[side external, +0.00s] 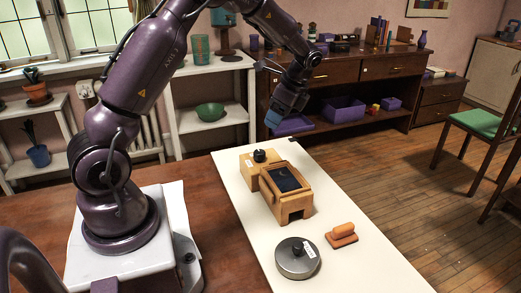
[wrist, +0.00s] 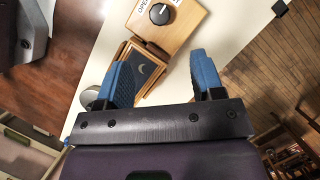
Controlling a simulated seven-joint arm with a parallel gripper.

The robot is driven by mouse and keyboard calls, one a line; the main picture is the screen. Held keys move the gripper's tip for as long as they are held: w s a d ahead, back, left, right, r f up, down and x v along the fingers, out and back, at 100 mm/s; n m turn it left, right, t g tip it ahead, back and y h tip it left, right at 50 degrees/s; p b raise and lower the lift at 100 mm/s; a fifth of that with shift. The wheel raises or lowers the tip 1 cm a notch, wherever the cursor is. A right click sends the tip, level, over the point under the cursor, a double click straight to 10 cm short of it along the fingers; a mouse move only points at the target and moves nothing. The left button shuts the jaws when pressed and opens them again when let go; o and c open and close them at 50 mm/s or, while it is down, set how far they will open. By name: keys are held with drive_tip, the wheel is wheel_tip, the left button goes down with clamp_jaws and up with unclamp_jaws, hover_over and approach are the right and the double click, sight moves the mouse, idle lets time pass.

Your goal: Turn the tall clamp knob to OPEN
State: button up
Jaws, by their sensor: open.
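The black clamp knob (side external: 260,155) stands on top of a light wooden block on the white board. In the wrist view the knob (wrist: 160,14) is near the top edge and carries a pale pointer mark. A label reading OPEN (wrist: 143,5) is beside it, partly cut off. I cannot tell whether the pointer lines up with it. My gripper (side external: 273,117) is above and behind the block in the side view, apart from the knob. In the wrist view its blue fingers (wrist: 160,62) are spread wide with nothing held between them.
A wooden box with a dark top panel (side external: 286,178) adjoins the knob block. The white board (side external: 370,270) is bare at front right.

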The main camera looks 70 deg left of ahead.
sight(259, 151)
drive_tip(key=x, duration=1.2)
drive_tip(key=shift+s+f, duration=0.1)
drive_tip(key=shift+f, duration=0.25)
drive_tip(key=c, duration=0.9)
